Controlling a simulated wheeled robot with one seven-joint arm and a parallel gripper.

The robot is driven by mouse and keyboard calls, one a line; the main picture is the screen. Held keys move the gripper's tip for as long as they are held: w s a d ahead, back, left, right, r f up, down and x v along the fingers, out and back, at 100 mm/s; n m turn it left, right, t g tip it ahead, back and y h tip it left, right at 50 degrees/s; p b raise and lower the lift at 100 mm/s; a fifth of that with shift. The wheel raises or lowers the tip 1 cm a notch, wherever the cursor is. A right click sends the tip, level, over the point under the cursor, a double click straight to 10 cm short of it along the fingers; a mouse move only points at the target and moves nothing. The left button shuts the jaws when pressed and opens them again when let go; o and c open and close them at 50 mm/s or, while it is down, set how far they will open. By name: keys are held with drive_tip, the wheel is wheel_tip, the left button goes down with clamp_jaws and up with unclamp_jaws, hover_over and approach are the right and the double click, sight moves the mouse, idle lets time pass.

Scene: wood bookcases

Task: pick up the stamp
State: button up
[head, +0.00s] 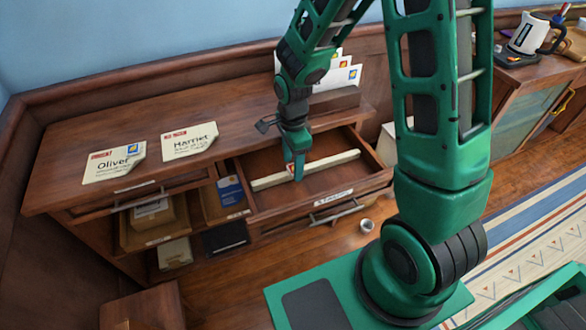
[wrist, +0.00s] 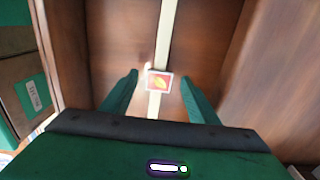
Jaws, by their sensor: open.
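The stamp (wrist: 160,81) is a small white-edged piece with a red and orange picture. In the wrist view it sits at the pale divider strip (wrist: 166,30) that crosses the open drawer (wrist: 210,50). My gripper (wrist: 159,79) is open, with one green finger on each side of the stamp and a gap on both sides. In the head view my gripper (head: 296,172) points down into the drawer (head: 325,186), at the pale strip (head: 335,160). There the fingers mostly cover the stamp; only a small red and white bit shows.
The drawer walls stand around my gripper. Two envelopes, Oliver (head: 114,163) and Harriet (head: 189,142), lie on the desk top to the left. Upright envelopes stand in a wooden holder (head: 335,99) behind. Boxes (head: 152,215) fill the shelves below left.

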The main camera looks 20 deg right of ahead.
drive_tip(key=shift+f, duration=0.25)
idle(0.6)
drive_tip(key=c, duration=1.1)
